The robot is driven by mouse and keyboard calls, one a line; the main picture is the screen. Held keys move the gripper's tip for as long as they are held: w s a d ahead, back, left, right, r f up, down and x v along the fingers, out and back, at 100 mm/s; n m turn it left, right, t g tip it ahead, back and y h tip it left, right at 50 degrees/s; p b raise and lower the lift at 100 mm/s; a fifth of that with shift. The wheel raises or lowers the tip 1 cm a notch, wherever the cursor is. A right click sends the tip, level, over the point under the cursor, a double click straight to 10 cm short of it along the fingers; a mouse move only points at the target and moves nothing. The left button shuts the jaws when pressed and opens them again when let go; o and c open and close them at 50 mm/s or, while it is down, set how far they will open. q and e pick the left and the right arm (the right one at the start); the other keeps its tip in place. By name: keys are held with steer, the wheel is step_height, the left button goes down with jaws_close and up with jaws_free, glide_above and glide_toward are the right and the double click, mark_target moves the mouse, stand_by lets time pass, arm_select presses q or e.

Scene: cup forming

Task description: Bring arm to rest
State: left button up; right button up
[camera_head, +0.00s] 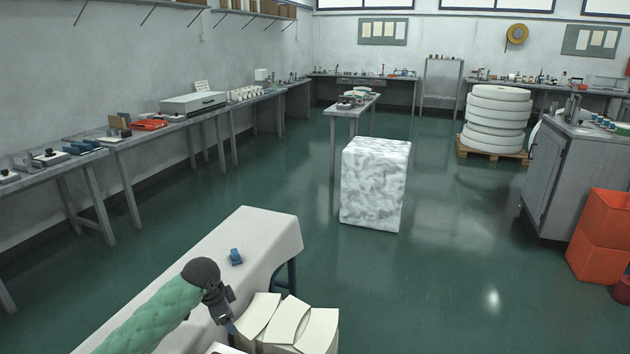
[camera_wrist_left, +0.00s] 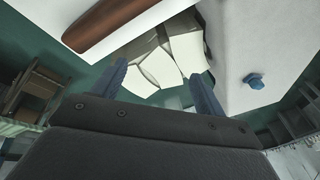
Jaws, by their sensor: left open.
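My left arm in its green padded sleeve reaches over the white-topped table (camera_head: 262,228) from the lower left in the head view. My left gripper (camera_head: 229,322) points down beside several cream curved blanks (camera_head: 300,345). In the left wrist view the fingers of my left gripper (camera_wrist_left: 160,82) are spread apart with nothing between them. The cream blanks (camera_wrist_left: 165,60) show beyond the fingertips. Whether the fingertips touch them I cannot tell. My right gripper is in neither view.
A small blue object (camera_head: 236,257) lies on the white table. A wrapped white block (camera_head: 375,185) stands on the open green floor ahead. Orange crates (camera_head: 600,235) stand at the right. Benches with tools line the left wall. A brown bar-like thing (camera_wrist_left: 110,22) shows in the wrist view.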

arm_select(q)
steer(key=s+d+r+n+t, duration=0.4)
steer(key=s+d+n, duration=0.25)
steer(key=s, duration=0.45)
steer(key=s+d+f+n+g, duration=0.1)
steer(key=s+f, duration=0.4)
steer(key=s, duration=0.5)
steer(key=s+d+f+n+g, duration=0.1)
steer(key=s+f, duration=0.4)
steer(key=s, duration=0.6)
steer(key=s+d+f+n+g+p, duration=0.1)
steer(key=s+d+f+g, duration=0.1)
steer(key=s+f, duration=0.4)
steer(key=s+g, duration=0.1)
steer(key=s, duration=0.4)
steer(key=shift+h, duration=0.3)
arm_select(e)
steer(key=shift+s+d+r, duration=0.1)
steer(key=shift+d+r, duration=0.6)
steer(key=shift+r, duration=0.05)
